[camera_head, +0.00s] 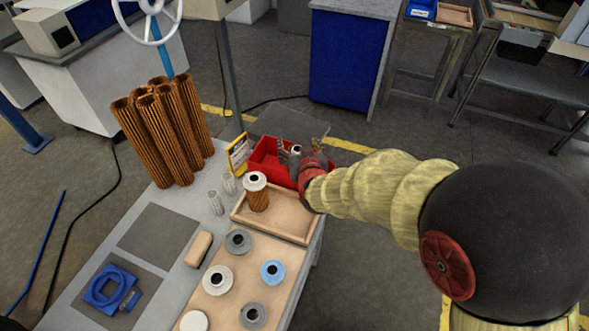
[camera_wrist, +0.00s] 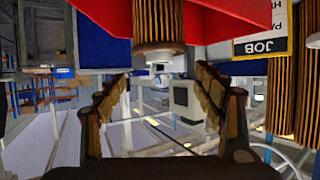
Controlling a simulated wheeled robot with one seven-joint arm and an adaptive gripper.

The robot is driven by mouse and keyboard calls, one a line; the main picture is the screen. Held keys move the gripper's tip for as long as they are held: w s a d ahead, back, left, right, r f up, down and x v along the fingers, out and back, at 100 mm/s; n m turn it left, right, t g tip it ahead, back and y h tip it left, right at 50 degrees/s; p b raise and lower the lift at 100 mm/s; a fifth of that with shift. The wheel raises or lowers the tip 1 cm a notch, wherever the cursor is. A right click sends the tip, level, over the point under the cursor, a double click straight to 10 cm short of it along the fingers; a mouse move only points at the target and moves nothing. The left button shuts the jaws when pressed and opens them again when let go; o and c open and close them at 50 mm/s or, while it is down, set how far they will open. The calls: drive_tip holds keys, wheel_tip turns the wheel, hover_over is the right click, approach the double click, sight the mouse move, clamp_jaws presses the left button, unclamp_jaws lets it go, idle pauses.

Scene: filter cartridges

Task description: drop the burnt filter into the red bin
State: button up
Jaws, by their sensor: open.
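The red bin (camera_head: 264,163) stands at the far end of the workbench, and its red wall fills the top of the wrist view (camera_wrist: 222,20). My gripper (camera_head: 301,150) is at the bin's right side, with its fingers spread. In the wrist view the open fingers (camera_wrist: 162,85) have nothing between them. A filter with brown pleats and a pale cap (camera_wrist: 158,28) shows just beyond the fingertips against the red bin. A small pale cap (camera_head: 296,150) shows by my fingers in the head view. Another brown pleated filter with a white cap (camera_head: 257,192) stands upright in the wooden tray.
The wooden tray (camera_head: 292,231) lies just in front of the bin. A yellow-edged sign (camera_head: 238,154) stands left of the bin. Tall brown pleated cartridges (camera_head: 165,132) stand at the back left. Several caps and a blue ring (camera_head: 272,272) lie on the near board.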

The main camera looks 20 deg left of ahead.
drive_tip(key=v, duration=1.1)
drive_tip(key=shift+s+d, duration=0.2)
drive_tip(key=shift+s, duration=0.15)
drive_tip(key=s+d+f+g+h, duration=0.1)
drive_tip(key=s+d+f+g, duration=0.2)
drive_tip(key=s+f+g, duration=0.6)
drive_tip(key=s+d+r+m+t+h, duration=0.1)
drive_tip(key=s+d+r, duration=0.2)
drive_tip(key=d+r, duration=0.3)
drive_tip(key=s+d+r+m+h+p, duration=0.1)
drive_tip(key=s+d+r, duration=0.3)
drive_tip(key=d, duration=0.9)
drive_tip(key=s+d+r+m+t+h+p, duration=0.1)
drive_tip(key=s+d+r+m+h, duration=0.1)
drive_tip(key=d+r, duration=0.7)
drive_tip(key=shift+s+d+m+t+h, duration=0.35)
drive_tip(key=shift+s+m, duration=0.25)
drive_tip(key=shift+s, duration=0.4)
drive_tip(key=shift+c, duration=0.7)
